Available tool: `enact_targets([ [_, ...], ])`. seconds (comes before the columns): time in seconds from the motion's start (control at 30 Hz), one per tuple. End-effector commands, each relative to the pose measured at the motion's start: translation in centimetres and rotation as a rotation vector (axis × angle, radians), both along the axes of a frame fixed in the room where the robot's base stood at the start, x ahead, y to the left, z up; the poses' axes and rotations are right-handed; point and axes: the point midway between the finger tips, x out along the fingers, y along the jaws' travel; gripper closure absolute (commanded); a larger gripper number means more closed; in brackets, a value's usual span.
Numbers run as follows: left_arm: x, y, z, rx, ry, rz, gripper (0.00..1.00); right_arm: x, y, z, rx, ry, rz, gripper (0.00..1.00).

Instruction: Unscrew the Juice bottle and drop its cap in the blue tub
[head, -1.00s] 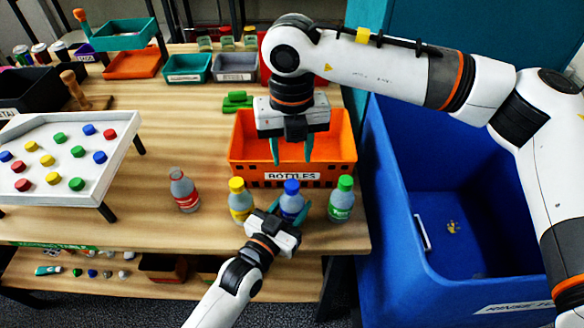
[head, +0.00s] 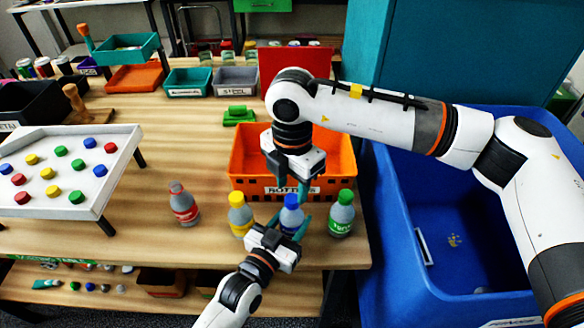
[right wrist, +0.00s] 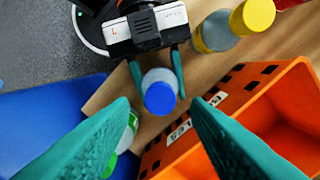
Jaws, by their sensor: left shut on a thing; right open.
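The blue-capped bottle (head: 290,217) stands upright near the table's front edge; I cannot read its label. Its blue cap (right wrist: 160,98) is on it. My left gripper (head: 288,226) is shut around its body; the right wrist view shows the teal fingers on both sides of it. My right gripper (head: 293,192) is open and empty, pointing down just above and behind the cap. In the right wrist view the cap lies ahead, between its spread fingers. The large blue tub (head: 396,225) stands right of the table, with a small yellow mark inside.
A yellow-capped bottle (head: 240,217) and a green-capped bottle (head: 341,216) stand close on either side. A red-labelled bottle (head: 183,205) stands farther left. The orange BOTTLES crate (head: 240,183) is right behind. A white tray (head: 110,180) with coloured caps is at the left.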

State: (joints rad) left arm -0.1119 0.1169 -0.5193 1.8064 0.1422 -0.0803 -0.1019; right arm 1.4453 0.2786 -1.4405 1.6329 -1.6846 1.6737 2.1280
Motion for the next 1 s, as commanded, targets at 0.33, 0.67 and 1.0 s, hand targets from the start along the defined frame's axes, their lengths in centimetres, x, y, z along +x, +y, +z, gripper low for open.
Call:
enact_targets([
  [0.33, 0.0, 0.0, 0.0, 0.001, 0.001, 0.0, 1.0, 0.0, 0.0, -2.9, 0.001, -0.001, 0.001, 0.57],
  [0.67, 0.0, 0.0, 0.0, 0.001, 0.001, 0.0, 1.0, 0.0, 0.0, -2.9, 0.001, -0.001, 0.001, 0.73],
  [1.0, 0.0, 0.0, -0.1, 0.001, 0.001, 0.0, 1.0, 0.0, 0.0, -2.9, 0.001, -0.001, 0.011, 1.0],
])
